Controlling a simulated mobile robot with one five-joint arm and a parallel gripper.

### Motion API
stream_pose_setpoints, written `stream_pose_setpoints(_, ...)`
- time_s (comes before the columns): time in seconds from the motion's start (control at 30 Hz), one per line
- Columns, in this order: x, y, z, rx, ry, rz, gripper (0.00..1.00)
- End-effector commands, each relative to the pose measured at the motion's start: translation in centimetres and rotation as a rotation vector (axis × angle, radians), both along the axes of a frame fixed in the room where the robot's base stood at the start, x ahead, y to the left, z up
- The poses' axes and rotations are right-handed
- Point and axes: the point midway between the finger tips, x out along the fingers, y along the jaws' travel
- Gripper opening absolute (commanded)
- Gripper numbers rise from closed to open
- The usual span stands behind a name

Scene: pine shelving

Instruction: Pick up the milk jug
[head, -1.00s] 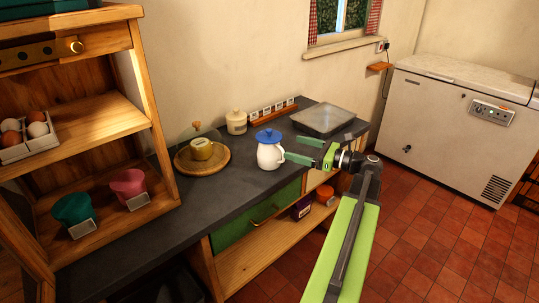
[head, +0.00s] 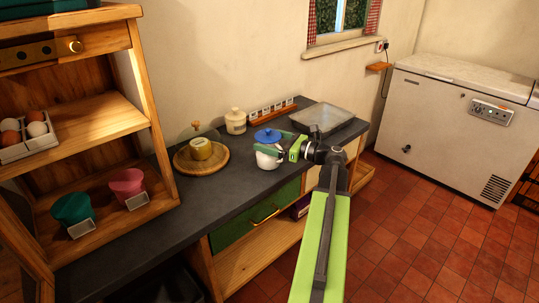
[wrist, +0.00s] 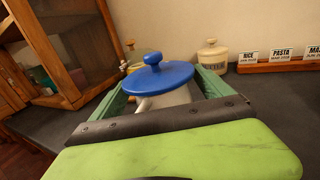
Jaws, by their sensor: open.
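The milk jug (head: 267,158) is white with a blue lid and stands upright on the dark counter (head: 222,198). My gripper (head: 272,147) is at the jug from the right, with its green fingers around the upper body just below the lid. In the wrist view, the jug (wrist: 167,97) sits between the two open fingers (wrist: 165,88), its blue lid above them. The jug's lower part is hidden there by my gripper. I cannot tell whether either finger touches the jug.
A round wooden board (head: 183,165) with a glass dome and a yellowish item stands left of the jug. A cream lidded jar (head: 235,121) and a rack of labels (head: 272,112) are behind. A grey tray (head: 322,117) lies at the right.

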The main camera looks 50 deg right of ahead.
Motion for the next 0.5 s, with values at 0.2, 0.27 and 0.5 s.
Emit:
stream_pose_setpoints(0.2, -0.06, -0.03, 0.0, 0.0, 0.0, 0.0, 0.69)
stream_pose_setpoints(0.27, -0.08, -0.05, 0.0, 0.0, 0.0, -0.001, 0.61)
stream_pose_setpoints(0.5, -0.11, -0.07, 0.0, 0.0, 0.0, -0.001, 0.3)
